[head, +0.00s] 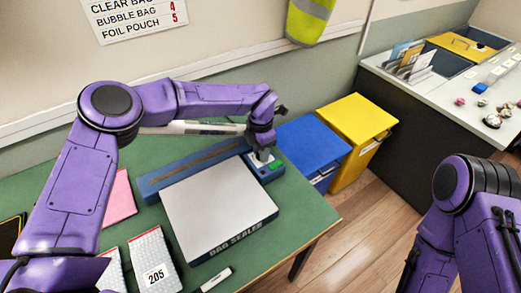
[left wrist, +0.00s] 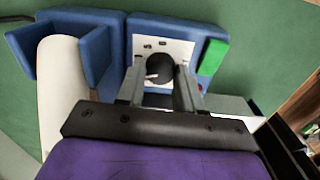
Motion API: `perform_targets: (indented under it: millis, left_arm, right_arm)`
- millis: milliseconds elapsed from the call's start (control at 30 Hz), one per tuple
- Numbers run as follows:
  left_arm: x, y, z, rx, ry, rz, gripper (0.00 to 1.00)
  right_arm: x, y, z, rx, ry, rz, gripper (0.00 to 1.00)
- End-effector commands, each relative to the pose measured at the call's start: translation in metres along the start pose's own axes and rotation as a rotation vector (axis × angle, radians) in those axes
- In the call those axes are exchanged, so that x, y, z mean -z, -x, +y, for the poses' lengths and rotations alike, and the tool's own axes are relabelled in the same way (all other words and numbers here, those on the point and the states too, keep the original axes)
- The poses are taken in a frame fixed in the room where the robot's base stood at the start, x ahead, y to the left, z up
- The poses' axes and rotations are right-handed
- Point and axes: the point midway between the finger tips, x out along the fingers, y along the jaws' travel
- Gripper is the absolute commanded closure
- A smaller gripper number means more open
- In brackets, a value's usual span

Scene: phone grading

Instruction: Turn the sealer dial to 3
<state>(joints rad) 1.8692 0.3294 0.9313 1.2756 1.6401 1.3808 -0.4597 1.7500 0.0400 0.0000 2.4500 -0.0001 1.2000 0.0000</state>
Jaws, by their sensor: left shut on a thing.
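The bag sealer (head: 218,208) lies on the green table, with a pale flat plate and a blue bar (head: 195,170) behind it. At the bar's right end is a white dial panel (left wrist: 180,48). The black round dial (left wrist: 160,68) has a white pointer mark toward the left in the left wrist view. The panel's marks are too small to read. My left gripper (head: 262,152) is over this panel, and its fingers (left wrist: 160,88) are shut on the dial, one on each side. My right arm is at the lower right; its gripper is out of view.
A green button (left wrist: 212,57) sits beside the dial panel. A white roll (left wrist: 62,95) lies behind the bar. A wall sign (head: 130,15) reads bubble bag 4, foil pouch 5. Blue (head: 308,148) and yellow (head: 355,125) bins stand right of the table.

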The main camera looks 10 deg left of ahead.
Motion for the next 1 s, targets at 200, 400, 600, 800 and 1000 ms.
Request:
perform_targets:
  millis: [200, 400, 600, 800, 1000]
  left_arm:
    - [-0.001, 0.000, 0.000, 0.000, 0.000, -0.002, 0.39]
    - [0.000, 0.001, 0.000, 0.000, 0.000, -0.001, 0.39]
    - [-0.001, 0.032, 0.001, -0.003, 0.002, -0.005, 0.39]
    - [-0.001, 0.079, 0.000, -0.001, 0.001, -0.004, 0.39]
    - [-0.002, 0.103, 0.000, 0.000, -0.001, -0.001, 0.39]
  right_arm:
    - [0.000, 0.000, 0.000, 0.000, 0.000, 0.000, 0.48]
    - [0.000, -0.001, 0.000, 0.000, 0.000, 0.000, 0.48]
    - [-0.005, -0.013, -0.001, 0.000, 0.000, 0.000, 0.48]
    - [-0.010, -0.024, -0.002, 0.000, 0.000, 0.000, 0.48]
    - [-0.011, -0.026, -0.002, 0.000, 0.000, 0.000, 0.48]
